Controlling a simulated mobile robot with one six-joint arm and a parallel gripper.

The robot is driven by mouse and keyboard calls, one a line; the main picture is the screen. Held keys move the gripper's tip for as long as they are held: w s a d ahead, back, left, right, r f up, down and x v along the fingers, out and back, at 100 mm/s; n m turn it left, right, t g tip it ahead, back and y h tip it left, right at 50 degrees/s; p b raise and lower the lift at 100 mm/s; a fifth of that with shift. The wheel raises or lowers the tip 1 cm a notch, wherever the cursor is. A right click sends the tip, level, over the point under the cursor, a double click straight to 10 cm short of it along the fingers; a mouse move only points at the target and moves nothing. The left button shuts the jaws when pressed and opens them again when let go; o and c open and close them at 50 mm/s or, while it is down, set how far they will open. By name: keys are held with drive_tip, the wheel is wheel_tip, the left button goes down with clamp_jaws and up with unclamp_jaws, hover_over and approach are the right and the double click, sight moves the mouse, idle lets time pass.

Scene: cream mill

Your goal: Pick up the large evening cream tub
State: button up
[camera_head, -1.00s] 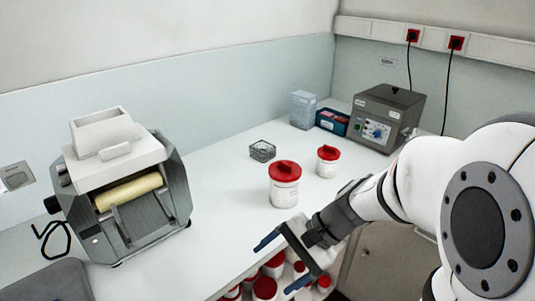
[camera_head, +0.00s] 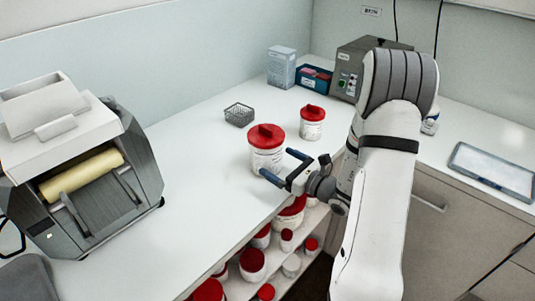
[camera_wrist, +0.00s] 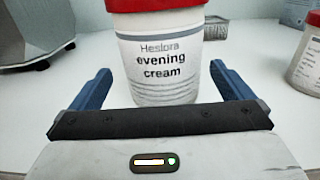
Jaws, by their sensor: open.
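The large evening cream tub (camera_head: 266,158) is white with a red knobbed lid and stands upright on the white counter. In the wrist view its label reads "Heslora evening cream" on the tub (camera_wrist: 160,65), and the top of the lid is cut off. My gripper (camera_head: 284,164) is open at the tub's front right side. In the wrist view my gripper's blue fingers (camera_wrist: 160,85) point toward the tub, one on each side of its lower part, with gaps visible. A smaller white tub with a red lid (camera_head: 312,125) stands behind to the right.
A roller mill (camera_head: 85,170) stands at the left. A wire basket (camera_head: 239,115), a clear box (camera_head: 281,66), a blue bin (camera_head: 314,78) and a grey device (camera_head: 360,62) stand further back. Several red-lidded tubs fill the shelf (camera_head: 285,285) below. A tablet (camera_head: 492,171) lies at right.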

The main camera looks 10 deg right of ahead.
drive_tip(key=p+x, duration=0.1)
drive_tip(key=x, duration=0.4)
drive_tip(key=shift+w+f, duration=0.1)
drive_tip(key=shift+d, duration=0.1)
drive_tip(key=shift+c, duration=0.3)
drive_tip(key=c, duration=0.7)
